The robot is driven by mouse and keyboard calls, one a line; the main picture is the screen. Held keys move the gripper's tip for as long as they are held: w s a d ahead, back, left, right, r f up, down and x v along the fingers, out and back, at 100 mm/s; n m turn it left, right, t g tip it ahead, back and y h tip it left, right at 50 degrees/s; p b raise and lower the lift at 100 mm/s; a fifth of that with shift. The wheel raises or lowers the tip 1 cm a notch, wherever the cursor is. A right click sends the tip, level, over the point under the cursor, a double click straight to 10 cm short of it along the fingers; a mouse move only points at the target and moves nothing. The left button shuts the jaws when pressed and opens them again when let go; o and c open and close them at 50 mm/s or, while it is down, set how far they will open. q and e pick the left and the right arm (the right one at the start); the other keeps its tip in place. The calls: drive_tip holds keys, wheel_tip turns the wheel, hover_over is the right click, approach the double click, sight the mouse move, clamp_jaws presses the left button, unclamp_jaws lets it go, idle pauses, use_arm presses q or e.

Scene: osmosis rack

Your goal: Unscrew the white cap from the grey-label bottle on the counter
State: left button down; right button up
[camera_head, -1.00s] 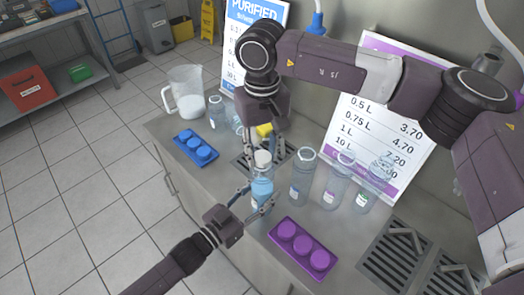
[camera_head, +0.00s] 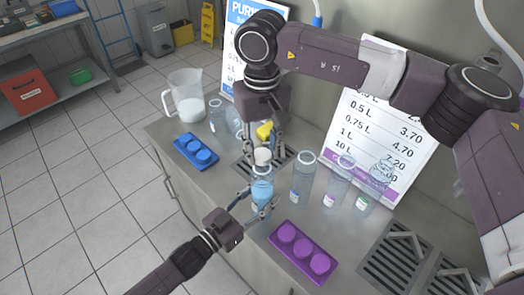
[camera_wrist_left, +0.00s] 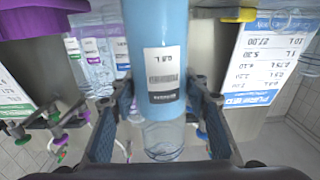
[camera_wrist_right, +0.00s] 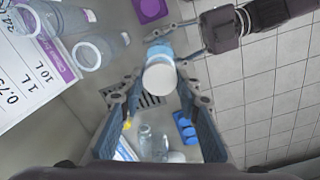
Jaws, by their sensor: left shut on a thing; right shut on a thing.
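The grey-label bottle (camera_head: 262,190) stands upright over the counter, with blue liquid inside. My left gripper (camera_head: 260,203) is shut on its body from the front left. In the left wrist view, the bottle's white label with a dark grey band (camera_wrist_left: 163,75) shows between the fingers. The white cap (camera_head: 262,155) is at the top of the bottle. My right gripper (camera_head: 263,148) reaches down from above and is shut on the cap. The cap (camera_wrist_right: 160,78) also shows between the fingers in the right wrist view. I cannot tell whether the cap is loose on its thread.
Several clear open bottles (camera_head: 302,178) stand to the right. A purple cap tray (camera_head: 302,253) is in front and a blue cap tray (camera_head: 196,151) at the left. A jug (camera_head: 186,98) stands at the back left. Price boards (camera_head: 375,130) and a drain grate (camera_head: 398,262) flank the work spot.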

sight(262, 154)
drive_tip(key=shift+r, duration=0.1)
drive_tip(key=shift+r, duration=2)
use_arm(q)
drive_tip(key=c, duration=1)
unclamp_jaws()
drive_tip(key=v, duration=1.2)
